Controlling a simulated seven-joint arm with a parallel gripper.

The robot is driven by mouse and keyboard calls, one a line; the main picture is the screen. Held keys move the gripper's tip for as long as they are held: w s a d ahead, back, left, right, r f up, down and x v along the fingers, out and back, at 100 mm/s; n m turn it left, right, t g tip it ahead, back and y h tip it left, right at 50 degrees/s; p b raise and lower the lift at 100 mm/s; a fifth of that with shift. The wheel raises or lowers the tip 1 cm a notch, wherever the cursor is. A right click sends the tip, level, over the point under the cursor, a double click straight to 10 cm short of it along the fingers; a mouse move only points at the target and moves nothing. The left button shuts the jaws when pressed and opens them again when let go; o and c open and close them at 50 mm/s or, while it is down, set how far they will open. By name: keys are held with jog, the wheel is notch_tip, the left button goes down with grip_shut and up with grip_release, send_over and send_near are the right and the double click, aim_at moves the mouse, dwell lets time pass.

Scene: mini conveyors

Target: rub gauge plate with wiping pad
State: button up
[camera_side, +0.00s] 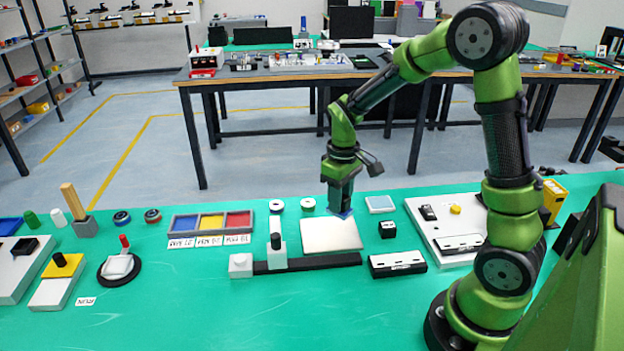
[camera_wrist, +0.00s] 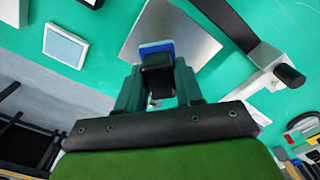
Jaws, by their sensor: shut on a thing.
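The gauge plate (camera_side: 328,236) is a flat, silvery rectangular plate lying on the green table; it also shows in the wrist view (camera_wrist: 195,28). My gripper (camera_side: 343,197) points down over the plate's far right corner in the side view. In the wrist view my gripper (camera_wrist: 158,82) is shut on the black grip of the wiping pad (camera_wrist: 155,47), which has a blue base. In the side view the pad (camera_side: 346,214) shows as a small blue edge under the fingers, overlapping the plate's far edge. I cannot tell whether the pad touches the plate.
A black bar (camera_side: 325,262) and a white block with a black knob (camera_side: 277,252) lie near the plate's front and left. A pale square tile (camera_side: 380,204), a black block (camera_side: 387,229) and a black-and-white box (camera_side: 397,264) stand to the right. Open green table lies in front.

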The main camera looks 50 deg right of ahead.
jog(key=shift+r, duration=1)
